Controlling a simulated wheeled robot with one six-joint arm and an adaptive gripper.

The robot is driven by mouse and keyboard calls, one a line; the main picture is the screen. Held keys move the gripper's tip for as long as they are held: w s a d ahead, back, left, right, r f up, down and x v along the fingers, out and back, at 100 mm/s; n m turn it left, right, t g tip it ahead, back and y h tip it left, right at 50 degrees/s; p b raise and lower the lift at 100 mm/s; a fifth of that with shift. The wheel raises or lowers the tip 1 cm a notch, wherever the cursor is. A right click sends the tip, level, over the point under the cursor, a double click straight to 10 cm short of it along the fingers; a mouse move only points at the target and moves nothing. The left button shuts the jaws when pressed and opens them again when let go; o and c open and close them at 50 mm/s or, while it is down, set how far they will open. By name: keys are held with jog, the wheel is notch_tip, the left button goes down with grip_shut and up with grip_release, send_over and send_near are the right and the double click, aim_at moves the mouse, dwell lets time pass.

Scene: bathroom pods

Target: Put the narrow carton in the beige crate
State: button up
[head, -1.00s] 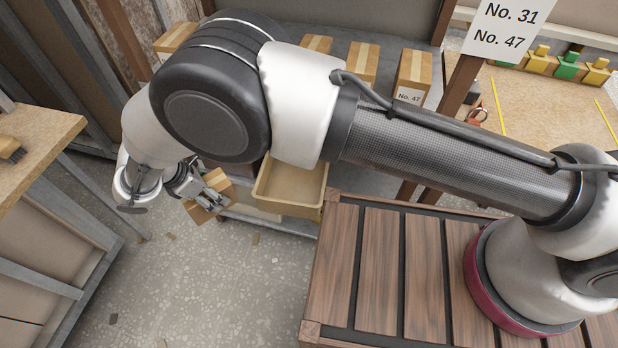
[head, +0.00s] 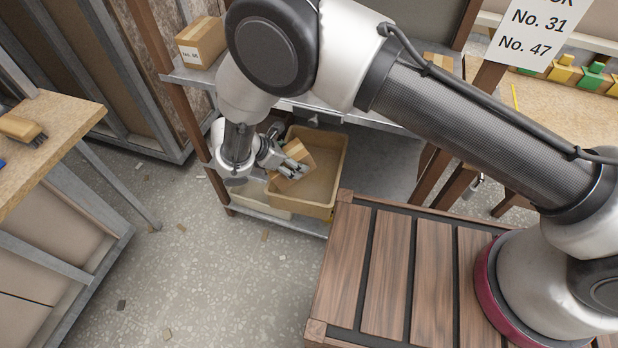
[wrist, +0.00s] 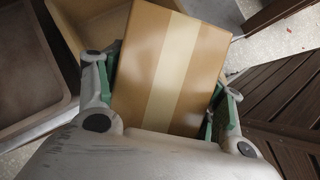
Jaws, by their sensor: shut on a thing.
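My gripper (head: 286,158) is shut on a brown carton (head: 297,170) with a pale tape stripe. In the wrist view the carton (wrist: 168,66) sits between the two green-backed fingers. In the head view the carton is tilted and overlaps the left part of the beige crate (head: 316,209). The crate stands on a low shelf, and its visible floor is bare. In the wrist view a beige crate edge (wrist: 217,12) shows behind the carton. I cannot tell whether the carton is above the rim or below it.
A whitish bin (head: 262,203) stands left of the crate on the same low shelf. Another carton (head: 201,42) with a label sits on the upper shelf (head: 195,76). A slatted wooden deck (head: 385,270) lies in front to the right. A workbench with a brush (head: 22,129) is at left.

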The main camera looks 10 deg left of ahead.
jog(key=w+d+f, duration=0.1)
jog(key=f, duration=0.2)
jog(key=w+d+f, duration=0.1)
jog(key=f, duration=0.3)
jog(key=w+d+f, duration=0.1)
jog(key=f, duration=0.2)
jog(key=shift+f, duration=0.25)
jog(key=shift+w+d+r+g+y, duration=0.1)
jog(key=shift+w+d+g+y, duration=0.15)
jog(key=shift+w+g+y, duration=0.15)
jog(key=shift+w+d+g+y, duration=0.25)
jog(key=shift+d+g+y, duration=0.1)
jog(key=shift+g+y, duration=0.35)
jog(key=shift+f, duration=1.4)
jog(key=o, duration=1.4)
